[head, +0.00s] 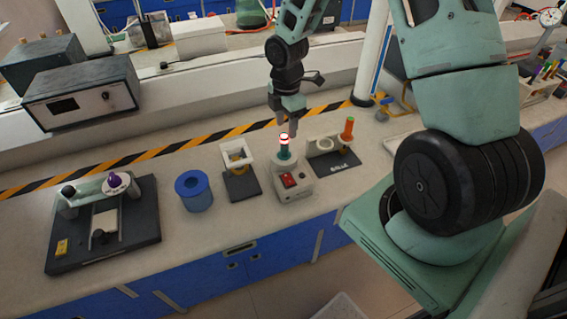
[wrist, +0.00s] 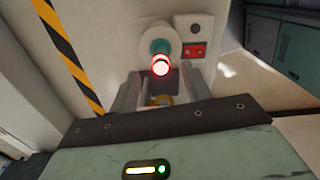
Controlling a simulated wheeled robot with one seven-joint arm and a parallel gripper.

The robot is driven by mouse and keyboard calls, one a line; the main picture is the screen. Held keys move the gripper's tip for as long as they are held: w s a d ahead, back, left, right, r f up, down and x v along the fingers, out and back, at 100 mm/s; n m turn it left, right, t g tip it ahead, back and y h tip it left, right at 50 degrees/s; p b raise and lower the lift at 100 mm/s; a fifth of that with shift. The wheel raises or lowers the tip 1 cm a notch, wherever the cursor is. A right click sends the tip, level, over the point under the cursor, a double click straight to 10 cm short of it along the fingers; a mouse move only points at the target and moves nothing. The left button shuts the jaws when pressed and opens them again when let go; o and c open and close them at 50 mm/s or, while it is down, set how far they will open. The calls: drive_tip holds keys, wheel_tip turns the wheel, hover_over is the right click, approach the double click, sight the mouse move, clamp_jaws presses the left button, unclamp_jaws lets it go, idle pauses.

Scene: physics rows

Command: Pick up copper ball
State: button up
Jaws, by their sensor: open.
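A round red-and-white glowing piece (head: 284,138) tops a teal post on a pale box with a red switch (head: 289,181). It also shows in the wrist view (wrist: 160,67). I cannot tell whether it is the copper ball; no plainly copper-coloured ball shows elsewhere. My gripper (head: 284,119) is open and points down, close above the glowing piece in the head view. In the wrist view my open gripper (wrist: 162,85) shows its two fingers apart, with a brass-yellow piece (wrist: 160,100) seen between them, partly hidden. Nothing is visibly held.
Left of the box stand a white square frame with a brass piece on a dark base (head: 243,187) and a blue cylinder (head: 194,191). Right is a dark labelled stand (head: 337,166) with a white ring and an orange-topped post (head: 348,129). A striped strip (head: 160,154) runs behind.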

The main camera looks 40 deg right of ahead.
sight(284, 136)
wheel_tip(284, 136, down, 2)
drive_tip(key=shift+f, duration=0.15)
drive_tip(key=f+p, duration=0.1)
drive_tip(key=f, duration=0.1)
drive_tip(key=f+p, duration=0.1)
drive_tip(key=shift+a+f, duration=0.35)
drive_tip(key=shift+a, duration=0.05)
drive_tip(key=shift+f, duration=0.7)
drive_tip(key=shift+c, duration=0.3)
drive_tip(key=c, duration=0.9)
